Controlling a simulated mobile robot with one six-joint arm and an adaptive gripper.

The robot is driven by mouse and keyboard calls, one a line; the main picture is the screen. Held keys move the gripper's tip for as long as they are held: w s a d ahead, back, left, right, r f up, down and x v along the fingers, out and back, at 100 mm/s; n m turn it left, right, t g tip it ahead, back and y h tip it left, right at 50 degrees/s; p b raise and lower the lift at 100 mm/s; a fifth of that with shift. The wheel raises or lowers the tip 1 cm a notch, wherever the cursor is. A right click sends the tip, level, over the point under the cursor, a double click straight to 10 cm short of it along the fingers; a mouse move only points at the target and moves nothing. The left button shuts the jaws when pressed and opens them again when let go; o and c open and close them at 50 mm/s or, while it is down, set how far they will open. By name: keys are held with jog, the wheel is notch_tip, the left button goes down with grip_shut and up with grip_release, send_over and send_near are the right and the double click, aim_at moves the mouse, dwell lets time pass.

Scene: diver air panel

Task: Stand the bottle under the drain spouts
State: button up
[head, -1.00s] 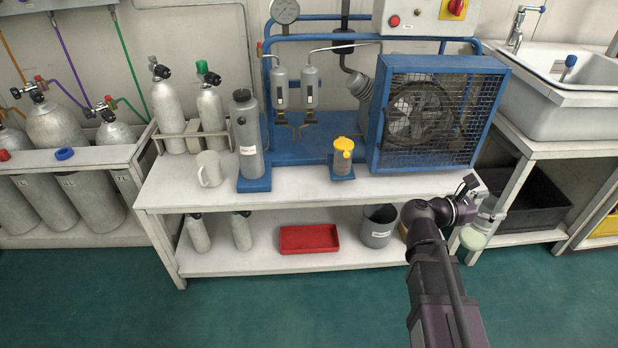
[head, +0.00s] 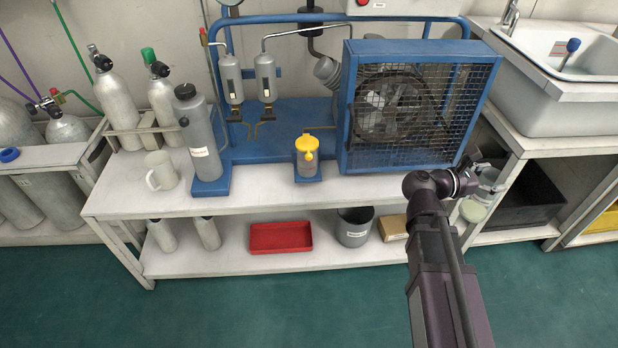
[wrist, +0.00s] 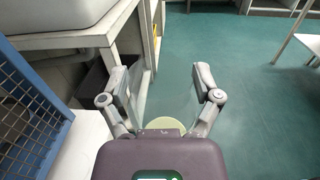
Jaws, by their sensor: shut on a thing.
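My gripper (wrist: 160,90) is shut on a clear, see-through bottle (head: 472,210) with pale yellow-green contents low in it. It is held at the right end of the bench, in front of the sink stand. In the wrist view the bottle's clear walls show between the fingers, with a pale disc (wrist: 165,125) below; its outline is faint. Two brass drain spouts (head: 262,128) hang under two grey filter cylinders (head: 265,78) on the blue compressor frame, left of the fan cage. My gripper is well to the right of them.
A yellow-lidded jar (head: 307,160) stands on a blue pad right of the spouts. A tall grey bottle (head: 200,135) and a white mug (head: 160,172) are to the left. The caged fan (head: 410,110) stands between my gripper and the spouts. The bench front (head: 260,195) is clear.

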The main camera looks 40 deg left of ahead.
jog(key=shift+w, duration=0.45)
jog(key=shift+a, duration=0.3)
